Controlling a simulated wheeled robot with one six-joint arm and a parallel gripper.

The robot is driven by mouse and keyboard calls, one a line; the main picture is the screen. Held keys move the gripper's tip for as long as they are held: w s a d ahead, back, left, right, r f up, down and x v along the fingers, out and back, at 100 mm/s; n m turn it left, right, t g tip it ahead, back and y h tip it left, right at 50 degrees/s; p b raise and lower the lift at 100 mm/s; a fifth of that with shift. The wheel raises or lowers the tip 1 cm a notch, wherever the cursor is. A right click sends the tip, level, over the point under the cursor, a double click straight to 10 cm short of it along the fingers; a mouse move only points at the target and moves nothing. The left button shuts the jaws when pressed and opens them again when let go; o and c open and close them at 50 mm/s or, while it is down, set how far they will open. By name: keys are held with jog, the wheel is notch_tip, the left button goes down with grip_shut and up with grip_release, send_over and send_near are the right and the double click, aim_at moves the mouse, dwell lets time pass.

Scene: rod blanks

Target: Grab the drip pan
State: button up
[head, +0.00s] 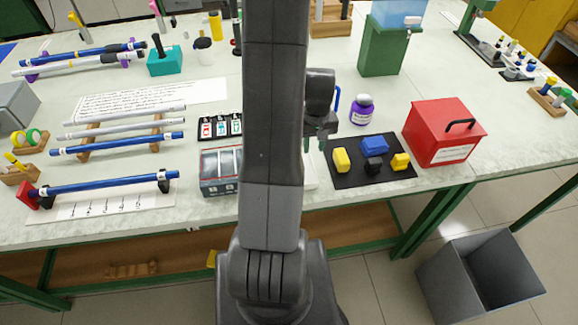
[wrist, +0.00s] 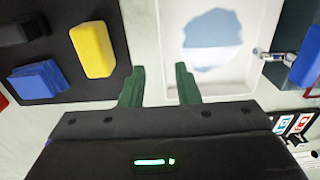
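The drip pan appears to be the white shallow tray (wrist: 172,25) with a blue-grey patch inside, in the upper middle of the wrist view. In the head view my arm hides most of it; only a pale sliver (head: 310,172) shows right of the arm. My gripper (wrist: 160,85) is open and empty, its two green fingers apart. In the wrist view the tray's left edge lies between the fingertips. I cannot tell how far above the edge they are. The gripper also shows in the head view (head: 316,142), pointing down beside the dark mat.
The dark mat (head: 350,180) holds yellow, blue and black blocks, right of my gripper. A red box (head: 443,132) and a purple-labelled bottle (head: 361,110) stand beyond. A card set (head: 221,126) and a grey-and-red box (head: 221,172) are left of my arm. The table's front edge is close.

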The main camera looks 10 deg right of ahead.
jog(key=shift+s+f, duration=0.15)
jog(key=shift+f, duration=0.15)
jog(key=shift+s+a+f+p, duration=0.1)
jog(key=shift+f+p, duration=0.55)
jog(key=shift+f, duration=1.75)
grip_shut()
